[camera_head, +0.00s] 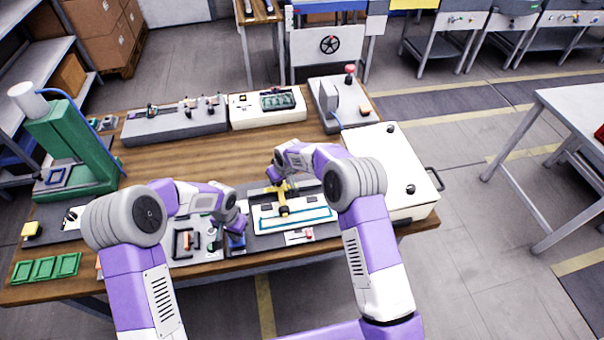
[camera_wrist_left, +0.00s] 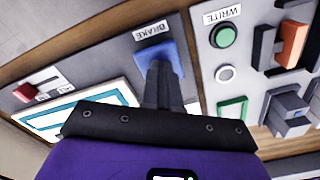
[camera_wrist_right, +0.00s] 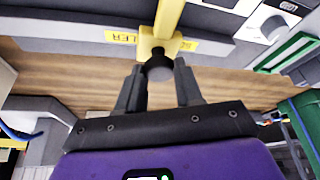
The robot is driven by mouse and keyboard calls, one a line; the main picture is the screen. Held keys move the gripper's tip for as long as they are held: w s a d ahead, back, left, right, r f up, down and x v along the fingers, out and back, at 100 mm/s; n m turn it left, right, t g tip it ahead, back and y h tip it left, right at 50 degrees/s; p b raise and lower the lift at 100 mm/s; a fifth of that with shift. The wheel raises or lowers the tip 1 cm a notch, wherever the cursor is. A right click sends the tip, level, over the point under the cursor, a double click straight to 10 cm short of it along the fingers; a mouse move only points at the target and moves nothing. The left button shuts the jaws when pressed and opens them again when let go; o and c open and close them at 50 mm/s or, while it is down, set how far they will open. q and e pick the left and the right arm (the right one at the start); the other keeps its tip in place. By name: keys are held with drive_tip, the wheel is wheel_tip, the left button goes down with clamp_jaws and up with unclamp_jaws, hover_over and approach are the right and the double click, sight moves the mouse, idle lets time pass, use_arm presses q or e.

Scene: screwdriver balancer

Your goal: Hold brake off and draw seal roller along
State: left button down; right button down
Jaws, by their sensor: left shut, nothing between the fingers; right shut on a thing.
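The blue brake pad (camera_wrist_left: 158,58), marked BRAKE, also shows in the head view (camera_head: 236,241). My left gripper (camera_wrist_left: 163,84) is shut and empty, its fingertips down at the pad, seemingly touching it. The yellow seal roller arm (camera_head: 283,195) reaches over the white plate with a teal outline (camera_head: 318,215). In the right wrist view the yellow roller part (camera_wrist_right: 168,20) carries a black knob (camera_wrist_right: 159,67). My right gripper (camera_wrist_right: 158,84) is closed around this knob, a finger on each side. In the head view the right gripper (camera_head: 277,176) is partly hidden by its own wrist.
A green WRITE button (camera_wrist_left: 224,36) and an orange lever (camera_wrist_left: 293,42) stand beside the brake. A red slider (camera_wrist_left: 26,94) lies on the other side. A white box (camera_head: 385,160) stands right of the work area. The table's middle (camera_head: 190,160) is clear.

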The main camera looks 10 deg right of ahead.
use_arm(q)
drive_tip(key=shift+f, duration=0.1)
use_arm(e)
drive_tip(key=a, duration=0.6)
drive_tip(key=shift+a, duration=0.4)
use_arm(q)
drive_tip(key=shift+d, duration=0.1)
use_arm(e)
drive_tip(key=shift+a, duration=0.15)
drive_tip(key=c, duration=0.8)
unclamp_jaws()
drive_tip(key=shift+a, duration=0.1)
drive_tip(key=shift+o, duration=0.2)
